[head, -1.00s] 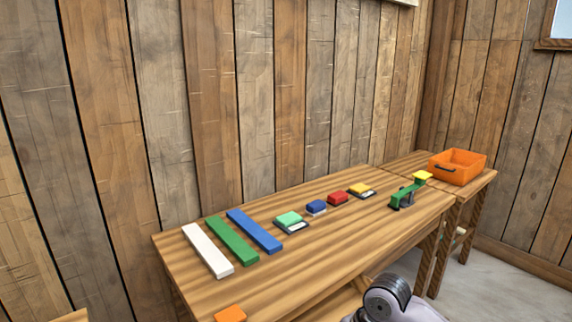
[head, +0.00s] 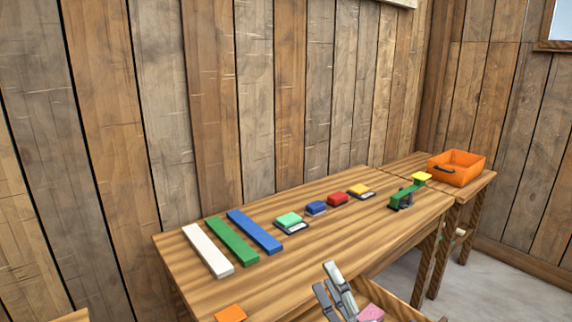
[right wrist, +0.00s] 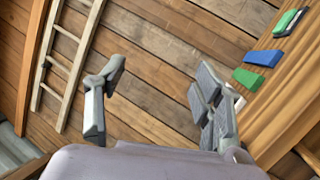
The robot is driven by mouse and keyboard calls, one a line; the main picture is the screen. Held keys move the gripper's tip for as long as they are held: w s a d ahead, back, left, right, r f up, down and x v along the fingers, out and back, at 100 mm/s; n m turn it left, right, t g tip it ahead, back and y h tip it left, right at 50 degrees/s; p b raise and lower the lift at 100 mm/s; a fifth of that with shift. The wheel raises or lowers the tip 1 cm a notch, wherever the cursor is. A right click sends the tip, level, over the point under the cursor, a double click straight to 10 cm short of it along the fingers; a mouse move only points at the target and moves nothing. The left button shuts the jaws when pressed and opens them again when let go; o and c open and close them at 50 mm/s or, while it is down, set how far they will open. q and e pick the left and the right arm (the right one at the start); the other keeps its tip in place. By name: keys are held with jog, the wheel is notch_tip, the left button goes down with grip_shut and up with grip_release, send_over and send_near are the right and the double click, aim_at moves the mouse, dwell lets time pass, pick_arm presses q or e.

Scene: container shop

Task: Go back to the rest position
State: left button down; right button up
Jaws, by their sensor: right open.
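My right gripper (head: 336,290) shows at the bottom of the head view, in front of the workbench's front edge. Its fingers point up and stand apart, with nothing between them. In the right wrist view the fingers of the right gripper (right wrist: 152,105) are wide apart, with only plank wall behind the gap. My left gripper is in neither view.
The workbench (head: 330,235) holds white (head: 208,251), green (head: 232,241) and blue (head: 254,231) bars, several small blocks and a green stand (head: 402,197). An orange crate (head: 456,168) is at back right. A ladder (right wrist: 68,60) is left in the wrist view.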

jog(key=s+d+f+m+g+h, duration=0.4)
jog(key=d+f+m+h, duration=0.25)
jog(key=f+m, duration=0.35)
jog(key=s+d+f+m+g+h, duration=0.45)
jog(key=d+f+m, duration=0.3)
jog(key=f, duration=0.35)
jog(key=s+a+f+m+g+y, duration=0.15)
jog(key=s+f+m+g, duration=0.65)
jog(key=s, duration=0.8)
notch_tip(320, 180, down, 25)
jog(key=s+n+g+p, duration=0.2)
jog(key=n, duration=0.1)
jog(key=s+d+f+p, duration=0.2)
jog(key=s+d+f, duration=0.1)
jog(key=s+f, duration=1.2)
jog(key=shift+s+g, duration=0.45)
jog(key=shift+s, duration=0.4)
jog(key=shift+d, duration=0.1)
